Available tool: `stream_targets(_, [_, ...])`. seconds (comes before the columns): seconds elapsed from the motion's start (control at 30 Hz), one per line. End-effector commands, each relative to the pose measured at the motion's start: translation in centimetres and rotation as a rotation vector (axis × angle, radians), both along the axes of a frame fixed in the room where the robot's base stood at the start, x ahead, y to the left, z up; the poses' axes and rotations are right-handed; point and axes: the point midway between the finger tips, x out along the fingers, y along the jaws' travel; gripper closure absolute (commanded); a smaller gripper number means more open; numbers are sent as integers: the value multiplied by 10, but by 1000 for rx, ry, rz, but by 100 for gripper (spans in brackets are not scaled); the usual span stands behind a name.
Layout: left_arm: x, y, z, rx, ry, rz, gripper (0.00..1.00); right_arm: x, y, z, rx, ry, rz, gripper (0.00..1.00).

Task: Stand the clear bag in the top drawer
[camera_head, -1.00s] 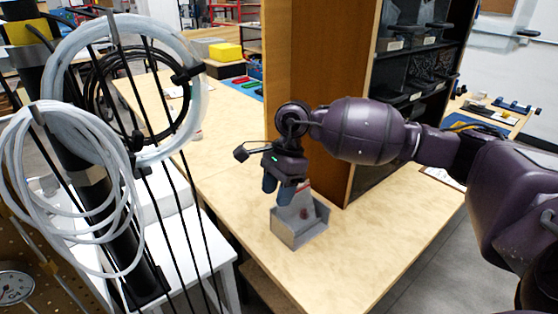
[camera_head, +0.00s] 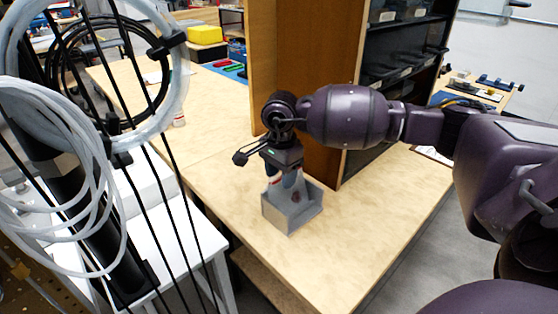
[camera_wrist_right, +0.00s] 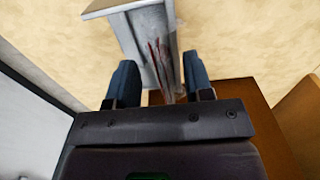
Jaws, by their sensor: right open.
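A grey open-topped box (camera_head: 292,213) stands on the wooden table; I cannot tell whether it is the top drawer. The clear bag (camera_wrist_right: 157,62), with red marks, stands at the box, its upper part between my fingers in the right wrist view. The box's pale rim (camera_wrist_right: 113,5) shows at the top there. My right gripper (camera_head: 282,182) points down at the back of the box. Its blue fingers (camera_wrist_right: 160,84) are apart on either side of the bag, open. My left gripper is not in view.
A wooden cabinet panel (camera_head: 292,90) and dark shelves (camera_head: 400,65) stand behind my right arm. Coils of white tubing (camera_head: 50,150) hang on a stand at the left. The wooden table (camera_head: 215,180) is clear left of the box.

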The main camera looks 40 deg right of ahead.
Motion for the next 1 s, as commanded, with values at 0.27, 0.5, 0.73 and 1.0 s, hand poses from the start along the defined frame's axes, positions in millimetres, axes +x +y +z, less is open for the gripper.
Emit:
stream_targets(0.27, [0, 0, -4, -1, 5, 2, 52, 0, 0, -18, 1, 0, 0, 53])
stream_targets(0.5, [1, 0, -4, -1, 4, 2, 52, 0, 0, -19, 0, -2, 0, 53])
stream_targets(0.73, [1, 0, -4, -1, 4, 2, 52, 0, 0, -19, 0, -1, 0, 80])
stream_targets(1.0, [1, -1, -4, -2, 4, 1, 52, 0, 0, -19, 1, -1, 0, 100])
